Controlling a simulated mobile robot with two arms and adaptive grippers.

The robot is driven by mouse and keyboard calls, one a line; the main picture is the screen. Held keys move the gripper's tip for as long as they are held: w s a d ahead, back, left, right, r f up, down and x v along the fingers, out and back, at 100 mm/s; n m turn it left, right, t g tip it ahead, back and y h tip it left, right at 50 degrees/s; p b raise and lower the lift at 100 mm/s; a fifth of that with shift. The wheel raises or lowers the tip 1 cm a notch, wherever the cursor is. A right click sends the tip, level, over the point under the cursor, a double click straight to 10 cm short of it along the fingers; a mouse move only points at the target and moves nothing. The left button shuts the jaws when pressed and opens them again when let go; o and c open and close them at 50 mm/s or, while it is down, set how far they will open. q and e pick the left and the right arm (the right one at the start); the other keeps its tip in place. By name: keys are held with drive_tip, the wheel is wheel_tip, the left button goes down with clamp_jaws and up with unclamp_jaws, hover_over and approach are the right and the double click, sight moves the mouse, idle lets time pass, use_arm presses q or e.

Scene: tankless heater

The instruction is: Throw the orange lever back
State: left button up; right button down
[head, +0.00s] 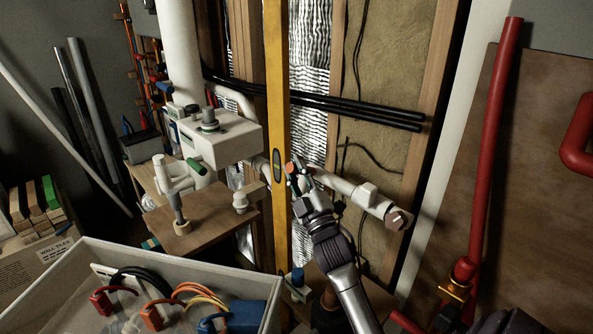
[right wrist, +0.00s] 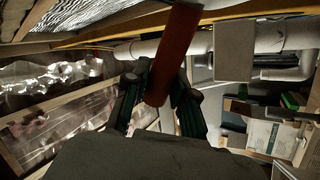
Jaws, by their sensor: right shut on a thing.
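The orange lever (head: 291,169) sits by the white pipe, beside the yellow level, and is mostly hidden by my right gripper in the head view. In the right wrist view the lever (right wrist: 174,50) is a flat, dark red-orange bar between the fingers. My right gripper (head: 297,174) is shut on the lever; its two fingers also show in the right wrist view (right wrist: 160,95), one on each side of the bar.
A tall yellow level (head: 278,100) stands just left of my right gripper. A white pipe (head: 345,187) runs behind it to the right. A bin (head: 270,318) of cables and tools stands front left. A red pipe (head: 490,140) stands at the right.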

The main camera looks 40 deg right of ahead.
drive_tip(key=c, duration=1.4)
unclamp_jaws()
drive_tip(key=shift+r, duration=0.1)
drive_tip(key=o, duration=0.5)
drive_tip(key=shift+w+d, duration=0.1)
drive_tip(key=shift+w, duration=0.1)
drive_tip(key=shift+s, duration=0.1)
drive_tip(key=shift+s+f, duration=0.1)
drive_tip(key=shift+f, duration=0.15)
drive_tip(key=v, duration=1.1)
drive_tip(key=shift+s+f, duration=0.2)
drive_tip(key=shift+s, duration=0.1)
